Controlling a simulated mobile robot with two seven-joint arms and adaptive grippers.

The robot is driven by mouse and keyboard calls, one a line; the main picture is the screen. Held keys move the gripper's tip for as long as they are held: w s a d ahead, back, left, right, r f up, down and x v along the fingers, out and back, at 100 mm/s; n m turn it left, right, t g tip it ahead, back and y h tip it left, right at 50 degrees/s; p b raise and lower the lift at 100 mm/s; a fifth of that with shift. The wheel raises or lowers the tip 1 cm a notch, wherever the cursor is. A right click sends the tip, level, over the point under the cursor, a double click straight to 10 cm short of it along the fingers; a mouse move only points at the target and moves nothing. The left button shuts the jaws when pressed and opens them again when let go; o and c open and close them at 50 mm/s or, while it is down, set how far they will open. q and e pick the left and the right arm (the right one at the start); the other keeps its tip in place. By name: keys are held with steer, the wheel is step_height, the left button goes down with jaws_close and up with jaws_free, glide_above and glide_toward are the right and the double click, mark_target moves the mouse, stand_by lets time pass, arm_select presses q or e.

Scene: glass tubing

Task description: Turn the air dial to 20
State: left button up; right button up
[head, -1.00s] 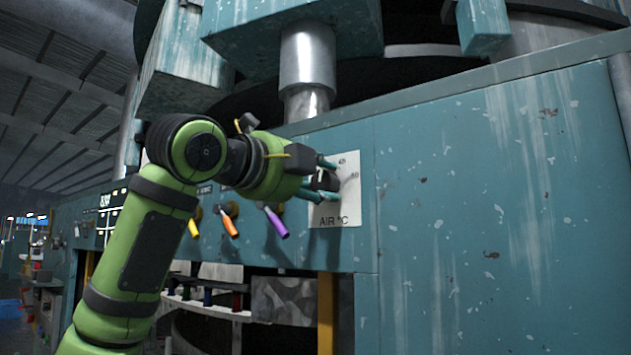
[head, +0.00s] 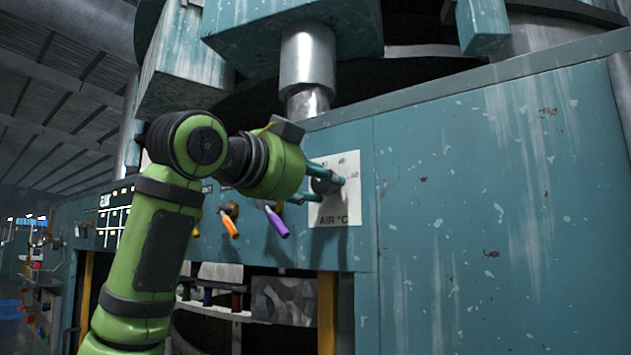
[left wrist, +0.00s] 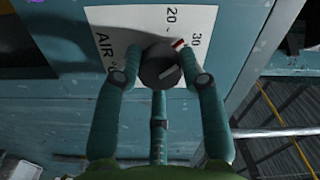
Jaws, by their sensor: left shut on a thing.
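The air dial is a dark round knob (left wrist: 160,66) on a white plate marked AIR °C (left wrist: 115,45). The plate also shows in the head view (head: 336,213). In the left wrist view the numbers 20 and 30 are readable beside the knob. A small red mark shows at the knob's edge on the side of the 30, and a short pale line is on its face. My left gripper (head: 326,184) is shut on the knob, with teal fingers on either side of it (left wrist: 161,77). My right gripper is not in view.
A purple handle (head: 277,222) and an orange handle (head: 229,224) stick out of the panel just left of the plate, below my left gripper. The teal panel (head: 480,200) right of the plate is bare. A yellow post (head: 327,312) stands below.

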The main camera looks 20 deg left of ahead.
arm_select(q)
steer(key=shift+s+r+n+b, duration=0.1)
steer(key=shift+r+n+b, duration=0.1)
steer(key=shift+n, duration=1.4)
steer(key=shift+r+n+b, duration=0.15)
steer(key=shift+n+b, duration=0.05)
steer(key=shift+n, duration=1.4)
steer(key=shift+a, duration=0.1)
steer(key=o, duration=1.1)
steer(key=shift+o, duration=0.2)
steer(key=v, duration=1.1)
steer(key=shift+s+f, duration=0.15)
steer(key=shift+s, duration=0.15)
